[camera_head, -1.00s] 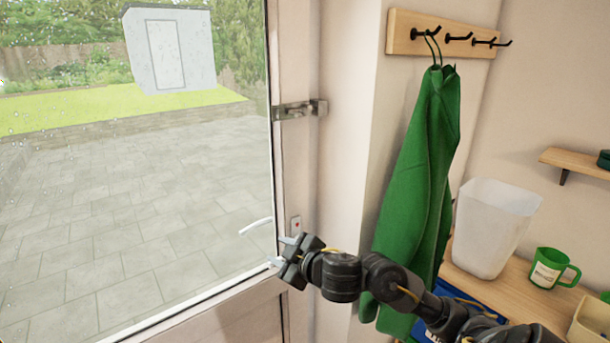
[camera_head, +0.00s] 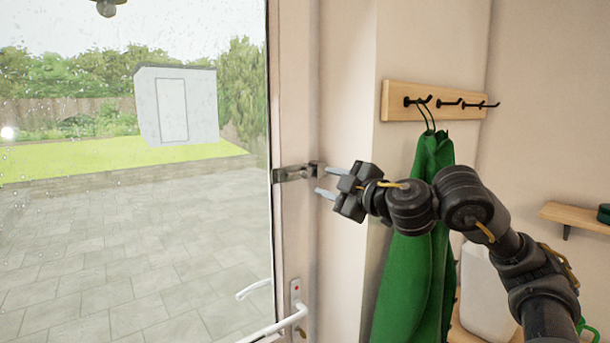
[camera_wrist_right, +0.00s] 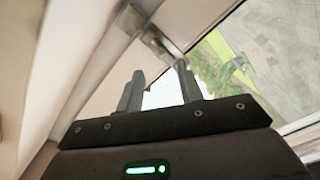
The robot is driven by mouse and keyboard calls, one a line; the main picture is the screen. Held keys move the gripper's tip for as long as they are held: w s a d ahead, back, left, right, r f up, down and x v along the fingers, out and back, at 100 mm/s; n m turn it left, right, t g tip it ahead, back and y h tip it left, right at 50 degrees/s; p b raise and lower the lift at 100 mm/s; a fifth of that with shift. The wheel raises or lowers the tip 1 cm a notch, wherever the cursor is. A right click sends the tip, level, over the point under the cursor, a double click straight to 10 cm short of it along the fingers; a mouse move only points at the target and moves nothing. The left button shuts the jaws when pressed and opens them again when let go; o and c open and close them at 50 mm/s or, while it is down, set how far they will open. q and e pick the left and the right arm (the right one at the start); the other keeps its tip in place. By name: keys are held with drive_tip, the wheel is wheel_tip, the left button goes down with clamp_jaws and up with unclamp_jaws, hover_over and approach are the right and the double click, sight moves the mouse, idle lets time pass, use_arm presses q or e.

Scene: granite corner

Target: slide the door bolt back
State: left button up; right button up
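The grey metal door bolt (camera_head: 295,173) is fixed across the edge of the white door (camera_head: 288,235) and its frame, at the upper middle of the head view. My right gripper (camera_head: 322,181) is open and empty just right of the bolt, its two pale fingers pointing left at the bolt's right end. In the right wrist view the bolt (camera_wrist_right: 160,44) lies beyond the two spread fingers (camera_wrist_right: 160,70). A small gap seems to remain, but contact is hard to judge. My left gripper is out of view.
A white lever handle (camera_head: 282,325) sits low on the door. A green garment (camera_head: 415,270) hangs from a wooden hook rail (camera_head: 430,102), behind my right arm. A white bin (camera_head: 487,290) stands at the lower right. A small shelf (camera_head: 575,217) is on the right wall.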

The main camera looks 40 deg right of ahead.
sight(304, 172)
drive_tip(key=w+p, duration=0.1)
drive_tip(key=w, duration=0.8)
drive_tip(key=shift+w, duration=0.15)
drive_tip(key=shift+d, duration=0.1)
clamp_jaws()
